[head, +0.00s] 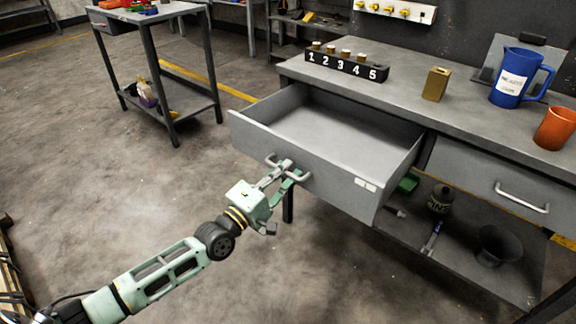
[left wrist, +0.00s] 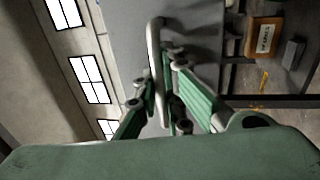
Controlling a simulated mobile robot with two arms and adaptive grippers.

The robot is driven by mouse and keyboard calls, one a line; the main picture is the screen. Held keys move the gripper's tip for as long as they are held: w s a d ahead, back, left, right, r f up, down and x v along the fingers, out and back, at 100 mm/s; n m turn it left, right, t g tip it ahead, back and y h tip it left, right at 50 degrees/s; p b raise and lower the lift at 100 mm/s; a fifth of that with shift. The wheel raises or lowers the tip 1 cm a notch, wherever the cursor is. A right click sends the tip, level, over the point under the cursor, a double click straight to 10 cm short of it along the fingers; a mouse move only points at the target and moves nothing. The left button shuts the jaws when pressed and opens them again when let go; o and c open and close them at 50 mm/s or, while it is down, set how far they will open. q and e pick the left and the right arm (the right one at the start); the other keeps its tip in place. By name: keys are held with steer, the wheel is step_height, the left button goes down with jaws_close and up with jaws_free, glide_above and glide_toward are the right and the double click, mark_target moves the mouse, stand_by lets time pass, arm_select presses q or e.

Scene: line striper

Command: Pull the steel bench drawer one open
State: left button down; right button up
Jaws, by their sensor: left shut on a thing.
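The steel bench drawer (head: 330,158) stands well out from the bench in the head view, and its inside looks empty. Its bar handle (head: 272,160) is on the drawer front. My left gripper (head: 290,172) is shut on this handle in the head view. In the left wrist view the handle (left wrist: 155,45) runs between the fingers of my left gripper (left wrist: 168,85). A second drawer (head: 490,185) with its own handle (head: 522,198) is shut, to the right. My right gripper is not in view.
On the bench top (head: 400,95) stand a numbered rack (head: 345,65), a brass block (head: 436,84), a blue jug (head: 517,77) and an orange cup (head: 555,128). A lower shelf (head: 460,255) holds several items. The floor (head: 120,190) left of the drawer is clear.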

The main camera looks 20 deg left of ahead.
arm_select(q)
steer(key=shift+s+a, duration=0.1)
steer(key=shift+s, duration=0.15)
steer(key=c, duration=2.1)
jaws_free()
steer(key=v, duration=1.2)
